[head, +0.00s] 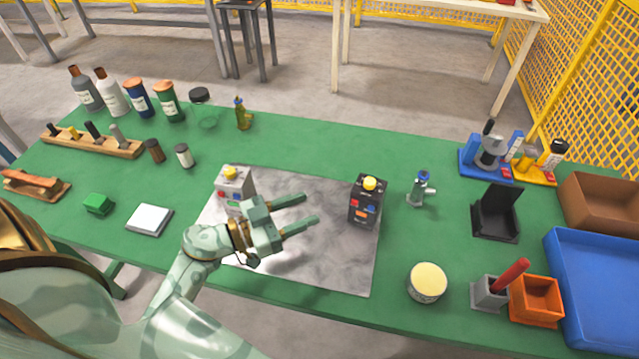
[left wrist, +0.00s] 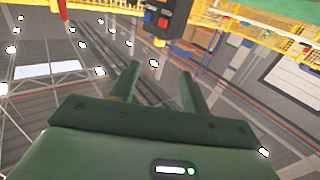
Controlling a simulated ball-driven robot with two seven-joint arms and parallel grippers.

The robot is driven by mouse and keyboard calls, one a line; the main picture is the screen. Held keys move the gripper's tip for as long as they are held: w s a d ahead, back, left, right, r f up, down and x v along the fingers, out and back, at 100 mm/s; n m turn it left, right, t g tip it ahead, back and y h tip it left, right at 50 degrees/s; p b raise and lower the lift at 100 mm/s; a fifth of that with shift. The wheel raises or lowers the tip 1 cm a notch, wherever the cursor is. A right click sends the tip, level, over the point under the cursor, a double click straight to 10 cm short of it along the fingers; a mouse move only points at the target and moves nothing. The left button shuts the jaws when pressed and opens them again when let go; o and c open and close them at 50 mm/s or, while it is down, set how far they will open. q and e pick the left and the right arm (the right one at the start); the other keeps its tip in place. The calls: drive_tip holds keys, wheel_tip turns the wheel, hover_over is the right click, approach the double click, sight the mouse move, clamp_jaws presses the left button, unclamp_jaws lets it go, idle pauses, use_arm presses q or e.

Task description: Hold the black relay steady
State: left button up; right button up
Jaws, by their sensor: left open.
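The black relay (head: 366,204) stands upright on the grey mat, right of its middle, with a yellow knob on top and small coloured buttons on its front. It also shows in the left wrist view (left wrist: 160,22) at the top edge, partly cut off and beyond the fingertips. My left gripper (head: 310,209) is open and empty above the mat. Its two fingers point right toward the relay, with a gap before it. My right gripper is in neither view.
A grey relay (head: 232,186) stands at the mat's left, close behind my left gripper. The grey mat (head: 340,275) is clear in front. A small metal valve (head: 421,188) stands right of the black relay, and a round tin (head: 427,282) sits at the front right.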

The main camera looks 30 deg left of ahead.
sight(364, 186)
use_arm(q)
drive_tip(key=b+x, duration=0.3)
drive_tip(key=x, duration=1.2)
drive_tip(key=shift+a+f, duration=0.1)
drive_tip(key=shift+x, duration=0.75)
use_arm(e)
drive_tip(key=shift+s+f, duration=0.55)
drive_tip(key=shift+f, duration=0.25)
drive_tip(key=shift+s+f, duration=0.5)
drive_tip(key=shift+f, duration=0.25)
use_arm(q)
clamp_jaws()
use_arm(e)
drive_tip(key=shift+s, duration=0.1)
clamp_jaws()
